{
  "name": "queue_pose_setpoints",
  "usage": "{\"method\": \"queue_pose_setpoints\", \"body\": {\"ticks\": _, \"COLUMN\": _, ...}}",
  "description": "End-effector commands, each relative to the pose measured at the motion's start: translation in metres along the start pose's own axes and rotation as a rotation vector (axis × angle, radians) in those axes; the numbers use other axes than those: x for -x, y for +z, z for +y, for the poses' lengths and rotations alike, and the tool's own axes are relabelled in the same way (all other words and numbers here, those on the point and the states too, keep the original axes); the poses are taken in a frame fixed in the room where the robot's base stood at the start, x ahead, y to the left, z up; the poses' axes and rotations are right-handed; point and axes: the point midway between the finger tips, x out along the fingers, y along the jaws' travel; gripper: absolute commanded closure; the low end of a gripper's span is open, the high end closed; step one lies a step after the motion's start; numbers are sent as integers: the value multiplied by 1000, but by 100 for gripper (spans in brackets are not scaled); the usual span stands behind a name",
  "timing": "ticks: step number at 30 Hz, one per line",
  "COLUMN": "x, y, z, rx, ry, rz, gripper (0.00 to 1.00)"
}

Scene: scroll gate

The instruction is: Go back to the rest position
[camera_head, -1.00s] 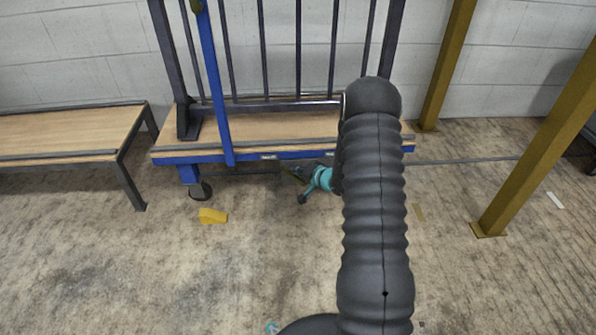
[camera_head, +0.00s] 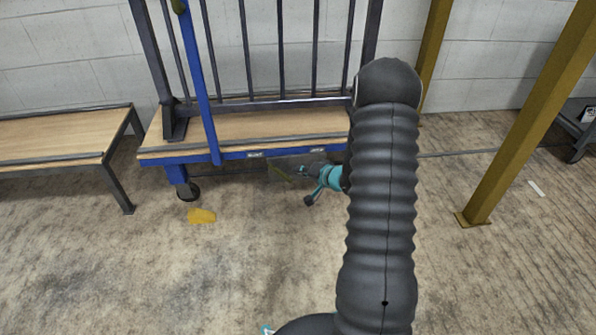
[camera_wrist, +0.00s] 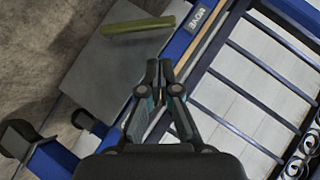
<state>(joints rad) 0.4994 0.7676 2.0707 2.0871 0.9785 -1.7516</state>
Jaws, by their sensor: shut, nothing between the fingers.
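My gripper (camera_wrist: 158,72) is shut and empty in the middle of the wrist view, with its two fingertips close together. Beyond it in that view lie the cart's blue edge (camera_wrist: 178,47), with a label on it, and a grey plate (camera_wrist: 113,72) bearing a green bar (camera_wrist: 137,27). In the head view my black arm covers the right end of the cart. A teal part of my arm's end shows low in front of the cart's blue front edge (camera_head: 235,156); the fingertips are hard to make out there.
The cart has a wooden deck (camera_head: 250,128), a dark barred gate (camera_head: 262,50) and a slanted blue post (camera_head: 205,90). A wooden bench (camera_head: 60,135) stands left. A yellow post (camera_head: 525,115) rises at right. The front left floor is clear.

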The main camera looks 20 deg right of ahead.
Motion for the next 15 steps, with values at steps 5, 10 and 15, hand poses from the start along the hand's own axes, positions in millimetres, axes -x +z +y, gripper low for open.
{"method": "queue_pose_setpoints", "body": {"ticks": 5, "x": 0, "y": 0, "z": 0, "rx": 0, "ry": 0, "rz": 0, "gripper": 100}}
{"method": "queue_pose_setpoints", "body": {"ticks": 10, "x": -1, "y": 1, "z": 0, "rx": -16, "ry": 0, "rz": -1, "gripper": 100}}
{"method": "queue_pose_setpoints", "body": {"ticks": 15, "x": -1, "y": 6, "z": -1, "rx": -159, "ry": 1, "rz": -21, "gripper": 100}}
